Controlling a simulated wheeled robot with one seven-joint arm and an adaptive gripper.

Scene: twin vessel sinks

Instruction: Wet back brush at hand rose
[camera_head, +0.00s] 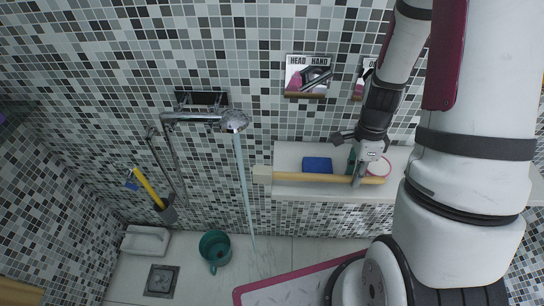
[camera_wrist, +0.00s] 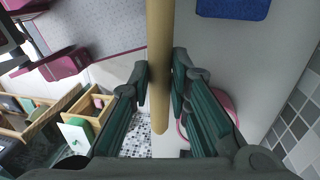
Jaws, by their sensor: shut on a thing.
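The back brush (camera_head: 310,177) has a long pale wooden handle and a blocky head (camera_head: 262,174) at its left end. My gripper (camera_head: 360,173) is shut on the handle near its right end, and the brush lies about level in front of the ledge. In the wrist view the handle (camera_wrist: 159,40) runs between the two fingers (camera_wrist: 160,85). The hand rose (camera_head: 234,121) is a chrome shower head on the wall, with a water stream (camera_head: 244,185) falling from it. The brush head shows just right of the stream, apart in the picture; depth is unclear.
Behind the brush, a white ledge (camera_head: 290,155) holds a blue block (camera_head: 317,164) and a pink-rimmed round item (camera_head: 380,167). A HEAD/HAND sign (camera_head: 308,75) hangs above. A green mug (camera_head: 214,247), a floor drain (camera_head: 161,281) and a pink-edged mat (camera_head: 290,290) are below.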

